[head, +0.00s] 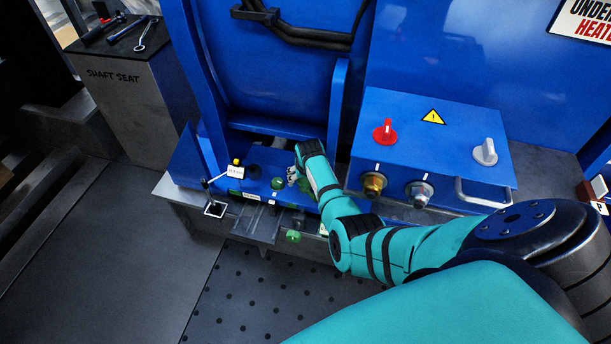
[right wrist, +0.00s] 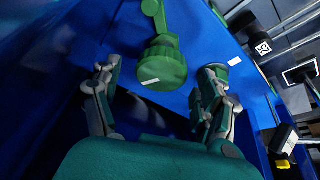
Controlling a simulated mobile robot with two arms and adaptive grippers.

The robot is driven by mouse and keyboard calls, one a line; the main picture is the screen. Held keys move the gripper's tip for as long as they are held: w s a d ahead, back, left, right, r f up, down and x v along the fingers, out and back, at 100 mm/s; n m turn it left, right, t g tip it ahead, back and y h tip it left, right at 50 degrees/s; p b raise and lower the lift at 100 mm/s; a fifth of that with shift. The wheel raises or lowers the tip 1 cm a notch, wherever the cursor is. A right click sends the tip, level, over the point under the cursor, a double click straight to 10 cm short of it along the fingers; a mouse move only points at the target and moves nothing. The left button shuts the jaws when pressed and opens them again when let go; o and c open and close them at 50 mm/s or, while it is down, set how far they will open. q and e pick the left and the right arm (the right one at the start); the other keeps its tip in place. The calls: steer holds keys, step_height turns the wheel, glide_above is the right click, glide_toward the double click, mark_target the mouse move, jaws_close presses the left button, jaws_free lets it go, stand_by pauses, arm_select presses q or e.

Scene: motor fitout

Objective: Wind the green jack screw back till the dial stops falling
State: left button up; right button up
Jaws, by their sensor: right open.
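A green jack screw (right wrist: 162,62) with a round ribbed head and a white mark shows in the right wrist view. My right gripper (right wrist: 160,72) is open, with one finger on each side of the green head and visible gaps between. In the head view, my right gripper (head: 295,177) is low at the blue machine's foot, and the arm partly hides the screw there. Other green round parts show nearby, one on the blue ledge (head: 278,183) and one lower at the front (head: 293,236). I cannot make out a dial reading. My left gripper is not in view.
A blue control box (head: 440,135) with a red knob (head: 385,132) and a grey knob (head: 485,152) stands right of the forearm. A yellow-topped part (head: 236,162) and a small label stand left of the gripper. Tools lie on the shaft seat stand (head: 125,75).

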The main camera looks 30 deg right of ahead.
steer(key=shift+r, duration=0.1)
steer(key=v, duration=0.7)
steer(key=shift+r, duration=0.2)
